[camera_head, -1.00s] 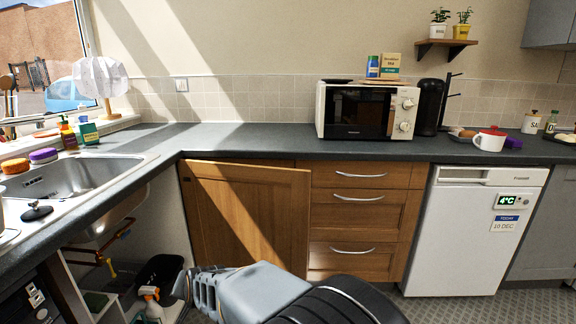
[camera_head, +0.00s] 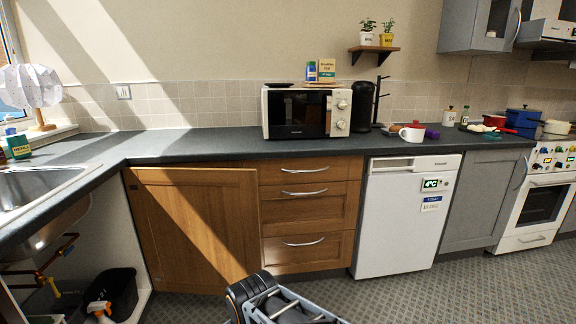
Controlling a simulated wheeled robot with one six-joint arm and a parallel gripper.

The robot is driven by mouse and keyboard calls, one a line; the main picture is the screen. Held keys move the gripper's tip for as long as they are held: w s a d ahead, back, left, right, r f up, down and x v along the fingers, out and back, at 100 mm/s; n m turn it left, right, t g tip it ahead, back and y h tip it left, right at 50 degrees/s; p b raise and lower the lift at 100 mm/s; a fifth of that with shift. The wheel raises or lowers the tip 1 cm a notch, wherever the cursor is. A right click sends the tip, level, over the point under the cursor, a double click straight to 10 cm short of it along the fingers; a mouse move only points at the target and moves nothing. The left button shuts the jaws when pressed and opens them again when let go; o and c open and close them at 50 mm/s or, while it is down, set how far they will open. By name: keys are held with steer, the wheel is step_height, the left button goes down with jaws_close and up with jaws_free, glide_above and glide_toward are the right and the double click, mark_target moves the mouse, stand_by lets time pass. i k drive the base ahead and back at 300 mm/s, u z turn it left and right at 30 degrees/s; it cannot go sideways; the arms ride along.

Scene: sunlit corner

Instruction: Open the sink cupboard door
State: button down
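The wooden sink cupboard door (camera_head: 165,215) stands swung out at the corner, left of the drawers. The sink cupboard is open beside it, with pipes (camera_head: 50,262), a black bucket (camera_head: 112,292) and part of a spray bottle (camera_head: 99,310) showing inside. I see no handle on the door face towards me.
The sink (camera_head: 30,187) is at the left. Wooden drawers (camera_head: 305,215) with metal handles stand right of the door, then a white fridge (camera_head: 405,220), a grey cupboard (camera_head: 480,200) and a cooker (camera_head: 535,210). The tiled floor (camera_head: 440,295) at the right is clear.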

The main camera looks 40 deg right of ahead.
mark_target(198, 229)
steer(key=z, duration=1.15)
steer(key=i, duration=1.1)
steer(key=u, duration=0.9)
steer(key=i, duration=0.7)
steer(key=u, duration=0.8)
